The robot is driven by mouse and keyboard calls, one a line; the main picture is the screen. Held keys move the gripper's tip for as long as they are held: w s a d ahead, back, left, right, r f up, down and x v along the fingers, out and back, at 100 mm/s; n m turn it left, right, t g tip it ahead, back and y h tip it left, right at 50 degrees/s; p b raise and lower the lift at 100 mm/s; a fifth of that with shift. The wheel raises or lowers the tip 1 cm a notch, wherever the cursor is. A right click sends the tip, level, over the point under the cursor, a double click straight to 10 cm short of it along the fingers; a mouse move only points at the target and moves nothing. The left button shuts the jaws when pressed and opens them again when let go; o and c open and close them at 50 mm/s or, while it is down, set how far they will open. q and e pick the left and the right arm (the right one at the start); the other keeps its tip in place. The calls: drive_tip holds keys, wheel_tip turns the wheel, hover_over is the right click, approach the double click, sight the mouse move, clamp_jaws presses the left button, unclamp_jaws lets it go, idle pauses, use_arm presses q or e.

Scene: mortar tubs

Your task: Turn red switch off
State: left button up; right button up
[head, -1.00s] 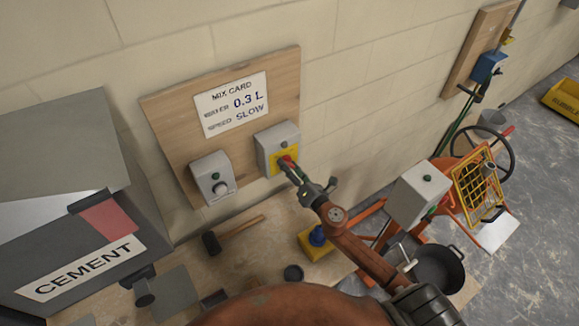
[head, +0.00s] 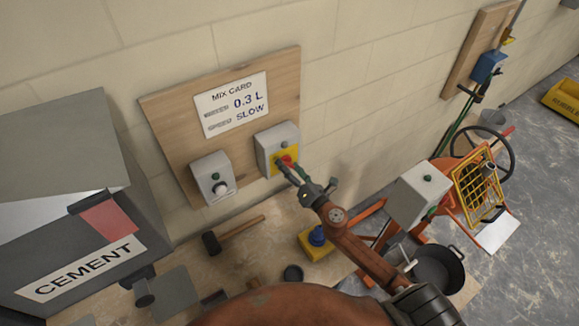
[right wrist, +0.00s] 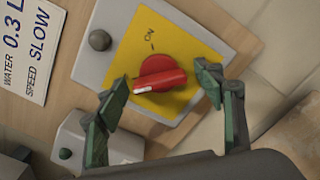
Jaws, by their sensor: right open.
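The red switch (head: 287,159) is a round knob with a bar handle on a yellow plate on a grey box (head: 277,140), fixed to the wooden wall board. In the right wrist view the red switch (right wrist: 160,72) has its white-marked end pointing left, turned away from the ON mark at the plate's top. My left gripper is not in view.
A second grey box with a pale knob (head: 212,180) is close left of the switch box. A mix card (head: 232,104) hangs above. A hammer (head: 230,235) and yellow-blue item (head: 317,241) lie on the bench below. The cement bin (head: 75,210) stands left.

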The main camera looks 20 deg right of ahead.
drive_tip(key=s+d, duration=0.1)
drive_tip(key=s, duration=1)
drive_tip(key=shift+s+d, duration=0.35)
drive_tip(key=shift+s, duration=0.05)
